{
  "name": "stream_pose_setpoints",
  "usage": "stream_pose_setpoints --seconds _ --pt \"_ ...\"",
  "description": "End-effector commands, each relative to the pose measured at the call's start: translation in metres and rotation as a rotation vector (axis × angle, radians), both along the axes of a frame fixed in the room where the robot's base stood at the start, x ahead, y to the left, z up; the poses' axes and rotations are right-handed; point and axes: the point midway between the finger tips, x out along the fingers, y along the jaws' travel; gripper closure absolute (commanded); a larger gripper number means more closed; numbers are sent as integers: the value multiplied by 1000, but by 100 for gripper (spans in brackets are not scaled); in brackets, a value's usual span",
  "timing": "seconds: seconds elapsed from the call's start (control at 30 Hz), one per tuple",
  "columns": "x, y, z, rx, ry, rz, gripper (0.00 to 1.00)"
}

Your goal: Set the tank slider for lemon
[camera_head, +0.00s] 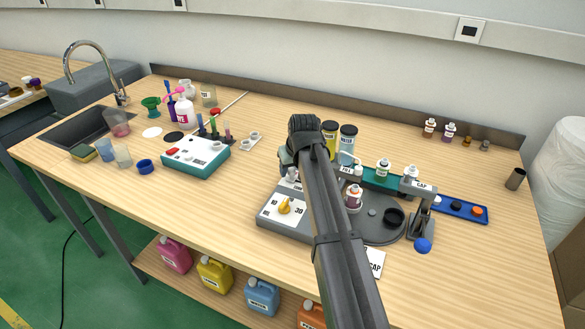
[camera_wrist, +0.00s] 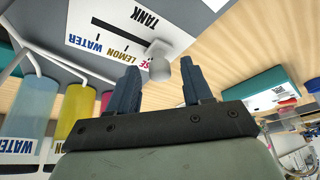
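In the wrist view, a white panel marked TANK (camera_wrist: 100,30) shows upside down, with the labels WATER, LEMON and a partly covered one ending in SE. The pale grey slider knob (camera_wrist: 160,70) sits by that partly covered label, to the right of LEMON in this view. My gripper (camera_wrist: 161,64) is open, with one finger on each side of the knob and a visible gap to both. In the head view, my arm hides the slider and most of the gripper. Blue (camera_wrist: 37,105) and yellow (camera_wrist: 76,108) tanks stand beside the panel, with a pink one partly hidden.
The grey dispensing machine (camera_head: 267,217) with a yellow dial is left of my arm. A teal box (camera_head: 196,163) stands further left. Small bottles (camera_head: 383,168) and a blue tray (camera_head: 462,207) are on the right. The front left of the table is clear.

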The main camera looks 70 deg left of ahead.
Motion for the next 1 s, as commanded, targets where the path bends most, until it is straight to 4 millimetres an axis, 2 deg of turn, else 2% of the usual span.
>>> stream_pose_setpoints --seconds 0.07,0.5,0.87,1.0 --pt "0 0 0 0 0 0 58" --pt "0 0 0 0 0 0 100" --pt "1 -1 0 0 0 0 100" --pt "10 -11 0 0 -1 -2 100"
